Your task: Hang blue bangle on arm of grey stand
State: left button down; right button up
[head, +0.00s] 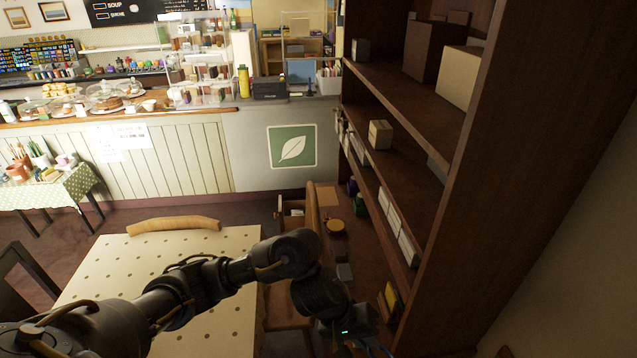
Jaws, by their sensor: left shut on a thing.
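My left gripper (365,343) is at the bottom edge of the head view, right of the spotted table and close to the tall shelf. Its wrist points down and its fingertips are partly cut off by the frame. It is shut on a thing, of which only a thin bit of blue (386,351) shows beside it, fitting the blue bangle. The rest of the bangle is hidden or out of frame. I cannot make out the grey stand in this view. My right gripper is not in view.
A tall dark wooden shelf (425,95) with boxes stands on the right, close to my left gripper. A cream spotted table (100,275) lies under my left arm. A wooden chair (313,212) stands beside it. A counter (180,165) with cake domes runs along the back.

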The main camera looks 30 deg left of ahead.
pick_arm(q)
jog(key=w+r+m+g+b, duration=0.3)
jog(key=r+m+b, duration=0.3)
jog(key=r+b, duration=0.5)
jog(key=shift+w+r+m+g+b, duration=0.3)
jog(key=shift+w+r+g+b, duration=0.1)
jog(key=shift+w, duration=0.45)
